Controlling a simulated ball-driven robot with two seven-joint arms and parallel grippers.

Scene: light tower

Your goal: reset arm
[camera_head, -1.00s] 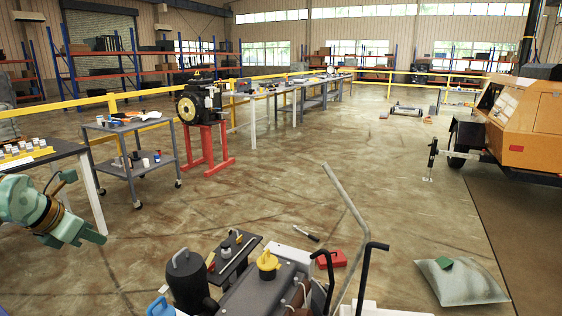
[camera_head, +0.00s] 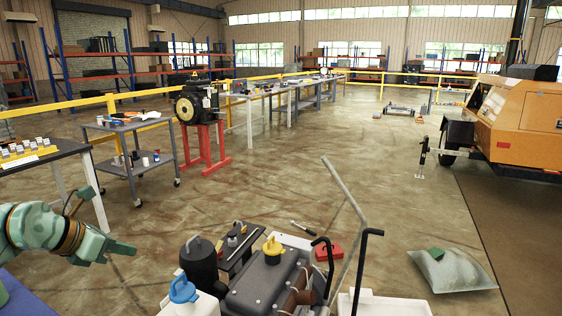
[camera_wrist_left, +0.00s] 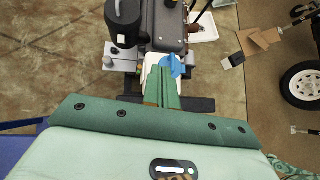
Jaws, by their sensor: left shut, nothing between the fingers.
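My left arm comes in from the left edge of the head view, and its green gripper (camera_head: 122,249) points right over the floor. In the left wrist view the gripper's two green fingers (camera_wrist_left: 163,86) lie together, with nothing between them. Beyond the fingertips in that view is a white jug with a blue cap (camera_wrist_left: 172,66); the gripper appears above it, and I see no grip on it. My right gripper is in neither view.
A cart in front carries a grey tank with a yellow cap (camera_head: 272,247), a black canister (camera_head: 199,262) and the blue-capped jug (camera_head: 183,288). A red box (camera_head: 328,250) and a grey sack (camera_head: 452,270) lie on the floor. A grey trolley (camera_head: 146,167) stands left. The middle floor is clear.

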